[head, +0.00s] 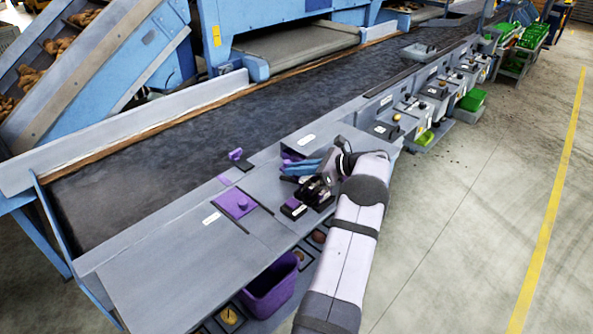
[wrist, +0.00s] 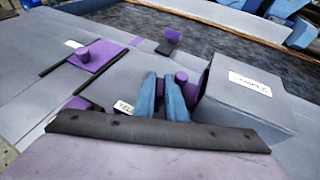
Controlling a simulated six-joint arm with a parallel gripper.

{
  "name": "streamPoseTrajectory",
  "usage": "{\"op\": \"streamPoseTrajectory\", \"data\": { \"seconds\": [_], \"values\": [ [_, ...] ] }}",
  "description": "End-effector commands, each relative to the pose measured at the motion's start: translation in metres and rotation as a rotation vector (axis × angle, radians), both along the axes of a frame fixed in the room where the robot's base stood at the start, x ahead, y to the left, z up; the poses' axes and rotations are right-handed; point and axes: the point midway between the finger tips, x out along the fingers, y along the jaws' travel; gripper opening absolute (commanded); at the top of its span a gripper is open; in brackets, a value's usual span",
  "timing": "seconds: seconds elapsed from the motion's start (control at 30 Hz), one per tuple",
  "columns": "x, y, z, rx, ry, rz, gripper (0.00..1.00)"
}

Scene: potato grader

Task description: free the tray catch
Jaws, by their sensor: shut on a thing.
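My gripper (wrist: 160,88) has blue fingers, which also show in the head view (head: 300,168) above the grey side panel. The fingers are close together, shut on a small purple part that they mostly hide. I take this part to be the tray catch, but its shape and position are not clear. A purple knob (wrist: 181,77) shows right behind the right finger, beside a grey box (wrist: 238,92) with a white label. In the head view, purple also shows just behind the fingers (head: 291,155).
A purple plate with a knob (head: 238,203) lies left on the panel, with a small purple lever (head: 236,155) behind it. A dark conveyor belt (head: 170,160) runs behind. A purple bin (head: 272,287) sits below the panel. Open floor (head: 480,210) lies to the right.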

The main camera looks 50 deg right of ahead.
Motion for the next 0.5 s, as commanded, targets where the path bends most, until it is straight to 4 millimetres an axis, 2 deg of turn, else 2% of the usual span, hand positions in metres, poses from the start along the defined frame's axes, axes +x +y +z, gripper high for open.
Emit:
{"op": "streamPoseTrajectory", "data": {
  "seconds": [0.47,0.5],
  "values": [
    [-0.0004,-0.0003,0.0019,-0.003,0.001,0.036,0.0],
    [-0.0004,-0.0003,0.0019,-0.003,0.001,0.037,0.16]
  ]
}}
